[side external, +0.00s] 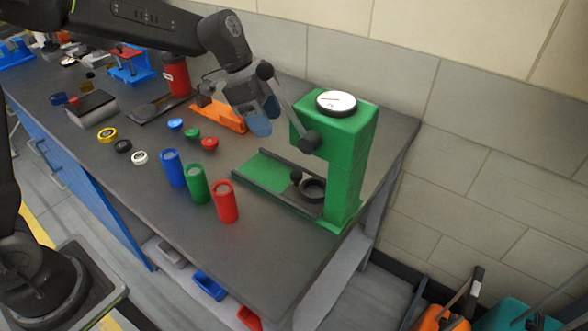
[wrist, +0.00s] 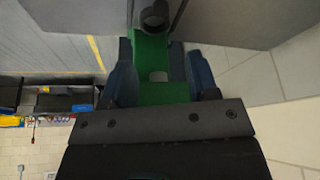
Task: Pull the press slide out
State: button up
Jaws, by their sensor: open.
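The green press (side external: 345,150) stands upright at the right end of the bench, with a white dial on top. A black lever with round knobs (side external: 288,105) slopes up from its side. Its slide, a dark ring-shaped holder (side external: 313,190) with a round black knob, sits low under the press head, between dark rails on the green base (side external: 262,172). My gripper (side external: 262,125) is above the bench, left of the press head and higher than the slide, touching nothing that I can see. In the wrist view my gripper (wrist: 158,55) has blue fingers apart, with green between or beyond them.
Blue (side external: 173,168), green (side external: 196,184) and red (side external: 225,202) cylinders stand left of the press base. Small coloured caps (side external: 191,133) and an orange part (side external: 222,114) lie behind them. The wall (side external: 480,120) is close behind the press.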

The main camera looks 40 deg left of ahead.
aim_at(295, 173)
jog(key=x, duration=1.4)
jog(key=shift+d, duration=0.1)
grip_shut()
